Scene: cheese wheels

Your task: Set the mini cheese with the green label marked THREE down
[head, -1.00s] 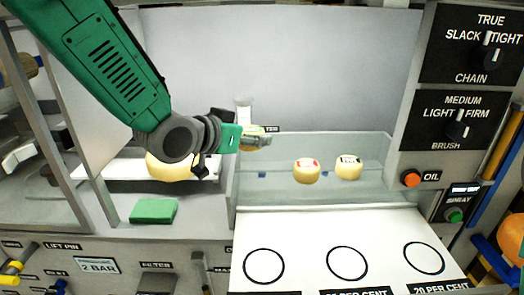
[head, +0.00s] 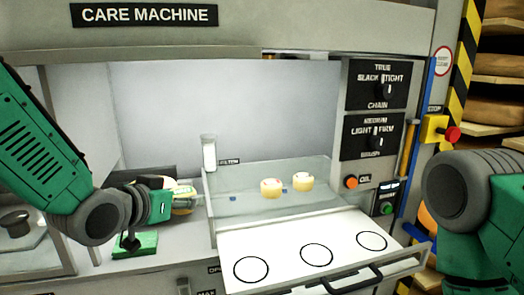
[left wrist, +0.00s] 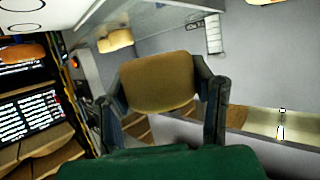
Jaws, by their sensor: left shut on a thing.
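My left gripper (head: 184,199) is shut on a small pale cheese (head: 183,187), held beside the left wall of the clear tray (head: 232,210). In the left wrist view the held cheese (left wrist: 157,82) sits between both fingers, showing a plain brownish face. Its label cannot be read. Two other mini cheeses stand in the tray: one with a red label (head: 271,188) and one with a dark label (head: 303,181). My right arm shows at the right edge, but its gripper is out of view.
A white panel (head: 290,245) with three black circles lies in front of the tray, its circles empty. A green block (head: 135,245) lies below my left gripper. A white bottle-like piece (head: 208,152) stands at the tray's back left corner.

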